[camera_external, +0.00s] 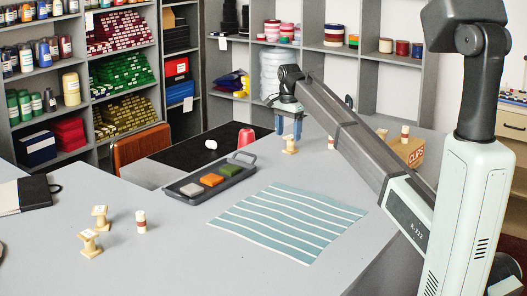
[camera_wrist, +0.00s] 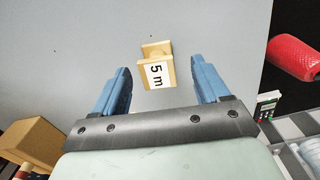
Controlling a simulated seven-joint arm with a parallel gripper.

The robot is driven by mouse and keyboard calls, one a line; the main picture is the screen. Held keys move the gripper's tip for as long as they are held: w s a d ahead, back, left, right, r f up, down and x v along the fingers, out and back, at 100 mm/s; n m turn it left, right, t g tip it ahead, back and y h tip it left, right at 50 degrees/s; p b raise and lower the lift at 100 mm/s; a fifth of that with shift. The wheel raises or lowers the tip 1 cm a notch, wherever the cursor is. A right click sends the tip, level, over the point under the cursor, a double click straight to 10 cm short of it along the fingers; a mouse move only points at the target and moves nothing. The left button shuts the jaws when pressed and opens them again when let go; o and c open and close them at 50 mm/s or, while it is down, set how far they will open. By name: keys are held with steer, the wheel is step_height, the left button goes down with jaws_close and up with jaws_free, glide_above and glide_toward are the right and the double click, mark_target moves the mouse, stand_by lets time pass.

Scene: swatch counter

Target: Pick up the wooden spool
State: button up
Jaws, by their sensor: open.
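A pale wooden spool (camera_external: 290,145) with square ends stands on the grey counter, below my gripper (camera_external: 290,127) in the external view. In the wrist view this spool (camera_wrist: 157,73) shows a white "5 m" label on its end. It lies between and slightly beyond the two blue fingers, with gaps on both sides. My gripper is open and empty.
A dark tray (camera_external: 237,183) with coloured blocks lies mid-counter beside a striped cloth (camera_external: 290,222). A small red-and-white cylinder (camera_external: 141,222) stands at left. Shelves line the back.

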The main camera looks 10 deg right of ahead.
mark_target(290, 137)
steer(key=shift+d+f, duration=0.15)
steer(key=shift+f, duration=1.15)
steer(key=shift+d+f, duration=0.1)
steer(key=shift+f, duration=1.15)
steer(key=c, duration=1)
steer(key=shift+c, duration=0.2)
